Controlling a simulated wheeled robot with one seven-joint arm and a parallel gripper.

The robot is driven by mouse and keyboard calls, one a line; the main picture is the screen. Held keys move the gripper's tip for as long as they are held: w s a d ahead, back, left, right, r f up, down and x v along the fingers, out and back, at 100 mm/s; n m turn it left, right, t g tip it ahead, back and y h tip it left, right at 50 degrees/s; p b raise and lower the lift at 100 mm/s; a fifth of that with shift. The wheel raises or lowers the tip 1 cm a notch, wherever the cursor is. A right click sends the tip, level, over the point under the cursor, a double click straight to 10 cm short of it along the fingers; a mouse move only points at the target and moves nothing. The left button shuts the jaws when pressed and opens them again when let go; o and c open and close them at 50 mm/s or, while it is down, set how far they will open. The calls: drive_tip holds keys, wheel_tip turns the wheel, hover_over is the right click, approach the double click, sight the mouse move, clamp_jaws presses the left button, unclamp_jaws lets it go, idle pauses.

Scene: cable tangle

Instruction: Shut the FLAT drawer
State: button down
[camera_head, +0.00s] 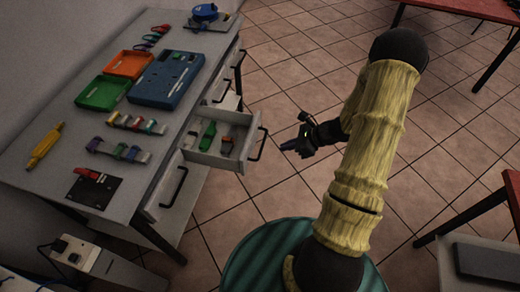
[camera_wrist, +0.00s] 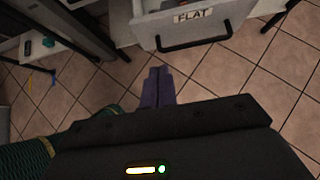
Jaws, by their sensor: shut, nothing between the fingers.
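The FLAT drawer (camera_wrist: 222,20) is pulled out of the workbench. In the wrist view its front carries a white label reading FLAT and a dark bar handle (camera_wrist: 195,42). In the head view the open drawer (camera_head: 242,148) holds a green item and a few small items. My gripper (camera_wrist: 158,72) is shut and empty, its fingers pointing at the drawer front from a short way off, a little left of the handle's middle. In the head view my gripper (camera_head: 287,146) is to the right of the drawer handle (camera_head: 258,145), with a gap between them.
The workbench top (camera_head: 140,52) carries a green tray (camera_head: 103,93), an orange tray (camera_head: 128,64), a blue case (camera_head: 167,80) and several small tools. Other drawer fronts with handles flank the open one. Tiled floor is free around my gripper. Red tables stand at the right.

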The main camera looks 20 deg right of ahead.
approach(248, 153)
wheel_tip(248, 153, down, 3)
drive_tip(key=shift+w+a+f+p, duration=0.1)
drive_tip(key=shift+w+a+p, duration=0.25)
drive_tip(key=shift+a, duration=0.65)
drive_tip(key=shift+w+a+f+p, duration=0.1)
drive_tip(key=shift+w+a, duration=0.45)
drive_tip(key=shift+a, duration=0.5)
